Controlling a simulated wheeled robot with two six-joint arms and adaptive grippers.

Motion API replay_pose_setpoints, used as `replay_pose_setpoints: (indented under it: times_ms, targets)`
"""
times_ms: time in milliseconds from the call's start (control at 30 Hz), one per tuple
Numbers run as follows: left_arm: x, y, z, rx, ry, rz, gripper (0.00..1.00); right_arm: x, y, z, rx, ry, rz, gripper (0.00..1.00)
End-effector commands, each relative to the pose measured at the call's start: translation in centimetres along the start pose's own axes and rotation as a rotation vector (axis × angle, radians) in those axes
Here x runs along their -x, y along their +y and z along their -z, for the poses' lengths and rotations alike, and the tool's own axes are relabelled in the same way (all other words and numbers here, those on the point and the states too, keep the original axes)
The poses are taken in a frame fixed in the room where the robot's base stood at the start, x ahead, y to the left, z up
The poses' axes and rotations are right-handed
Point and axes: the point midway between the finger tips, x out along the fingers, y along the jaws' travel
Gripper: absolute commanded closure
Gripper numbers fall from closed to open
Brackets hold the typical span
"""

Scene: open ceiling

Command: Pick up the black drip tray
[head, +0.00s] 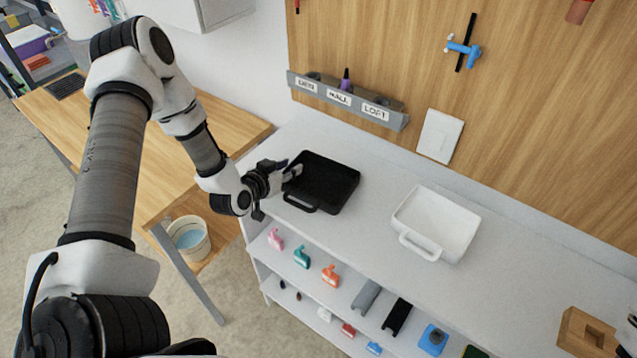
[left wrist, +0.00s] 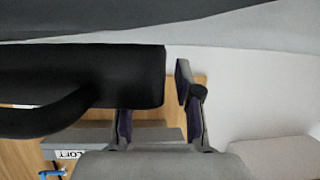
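The black drip tray (head: 325,180) lies on the white counter top, left of a white tray, with its handle toward the front. My left gripper (head: 290,173) is at the tray's left edge. In the left wrist view the tray (left wrist: 130,75) is a dark slab with its curved handle at left. The left wrist view shows the gripper's fingers (left wrist: 160,100) apart. One fingertip is hidden behind the tray, and a narrow gap shows between the tray's end and the other finger.
The white tray (head: 436,222) stands to the right on the counter. A labelled grey rack (head: 348,101) is on the wooden back panel. Shelves below hold several small coloured items. A wooden block (head: 585,333) sits at the far right. A bucket (head: 189,238) stands at left.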

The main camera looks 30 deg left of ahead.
Motion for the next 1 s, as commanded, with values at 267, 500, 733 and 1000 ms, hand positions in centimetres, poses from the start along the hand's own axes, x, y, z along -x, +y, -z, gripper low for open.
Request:
replay_pose_setpoints:
  times_ms: [267, 500, 733, 1000]
  targets:
    - [0.0, 0.0, 0.0, 0.001, 0.0, 0.0, 1.0, 0.0, 0.0, 0.0, 0.0, -0.001, 0.0, 0.6]
    - [0.0, 0.0, -0.1, 0.001, -0.001, 0.0, 1.0, 0.0, 0.0, 0.0, 0.0, 0.0, 0.0, 0.6]
    - [0.1, 0.0, 0.1, 0.002, -0.002, 0.0, 1.0, -0.1, 0.0, 0.0, 0.0, 0.0, 0.0, 0.6]
    - [1.0, -0.1, 2.4, 0.004, 0.003, 0.002, 1.0, -0.4, 0.0, 0.0, 0.0, 0.0, 0.0, 0.6]
